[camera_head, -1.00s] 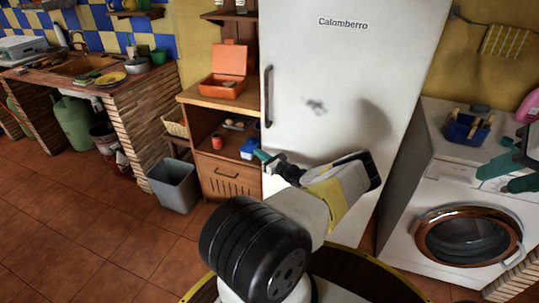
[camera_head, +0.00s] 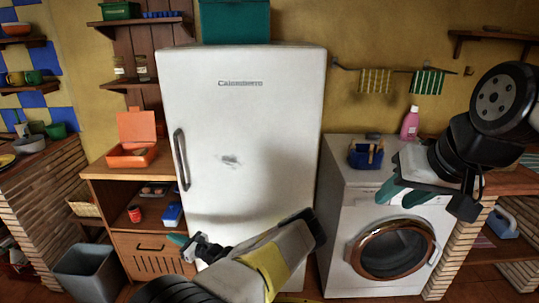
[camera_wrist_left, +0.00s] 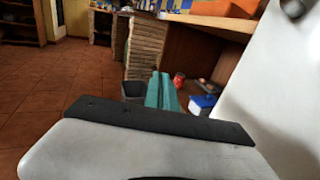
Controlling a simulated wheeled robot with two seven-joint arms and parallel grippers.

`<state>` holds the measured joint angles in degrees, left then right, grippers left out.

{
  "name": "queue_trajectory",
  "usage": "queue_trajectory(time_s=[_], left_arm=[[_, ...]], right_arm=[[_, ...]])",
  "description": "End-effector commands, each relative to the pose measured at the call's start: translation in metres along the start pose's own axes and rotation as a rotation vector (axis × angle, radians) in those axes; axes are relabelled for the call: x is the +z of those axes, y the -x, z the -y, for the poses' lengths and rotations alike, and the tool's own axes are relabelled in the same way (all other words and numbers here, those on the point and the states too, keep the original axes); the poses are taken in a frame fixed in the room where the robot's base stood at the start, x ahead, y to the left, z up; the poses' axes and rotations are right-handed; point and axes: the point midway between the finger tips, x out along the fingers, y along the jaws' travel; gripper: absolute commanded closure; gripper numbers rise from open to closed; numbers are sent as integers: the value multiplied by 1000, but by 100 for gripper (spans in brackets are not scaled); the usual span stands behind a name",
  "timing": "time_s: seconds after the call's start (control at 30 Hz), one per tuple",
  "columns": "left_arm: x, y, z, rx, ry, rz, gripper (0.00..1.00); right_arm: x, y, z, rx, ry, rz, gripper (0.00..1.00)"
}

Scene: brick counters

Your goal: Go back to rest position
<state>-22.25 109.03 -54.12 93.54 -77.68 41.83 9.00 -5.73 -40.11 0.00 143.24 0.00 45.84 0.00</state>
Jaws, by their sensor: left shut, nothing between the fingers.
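My left gripper (camera_head: 178,240) is in front of the lower left part of the white fridge, its teal fingers pointing left. In the left wrist view its teal fingers (camera_wrist_left: 161,92) lie side by side, shut and empty. My right gripper (camera_head: 402,194) is in front of the washing machine (camera_head: 340,180), at the height of its upper front. Its two teal fingertips are apart and nothing shows between them. The white fridge (camera_head: 250,130) has its door shut and stands behind the left arm.
A wooden cabinet (camera_head: 105,172) with an orange box (camera_head: 132,153) stands left of the fridge. A grey bin (camera_head: 88,278) is on the floor by it. A blue basket (camera_head: 366,156) and a pink bottle (camera_head: 410,123) stand on the washing machine. A brick counter (camera_head: 480,250) is at right.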

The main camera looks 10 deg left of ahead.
Motion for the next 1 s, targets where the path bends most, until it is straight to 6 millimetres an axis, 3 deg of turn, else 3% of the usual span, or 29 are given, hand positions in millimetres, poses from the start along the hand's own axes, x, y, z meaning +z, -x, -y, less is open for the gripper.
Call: queue_trajectory(time_s=[0.23,0.47,0.77,1.0], left_arm=[[34,9,-13,180,199,-68,100],[76,45,-32,461,501,-214,100],[132,115,-37,777,846,-453,100],[193,179,-32,973,1083,-680,100]], right_arm=[[0,0,0,0,0,0,62],[0,0,0,0,0,0,62],[0,0,0,0,0,0,62],[0,0,0,0,0,0,62]])
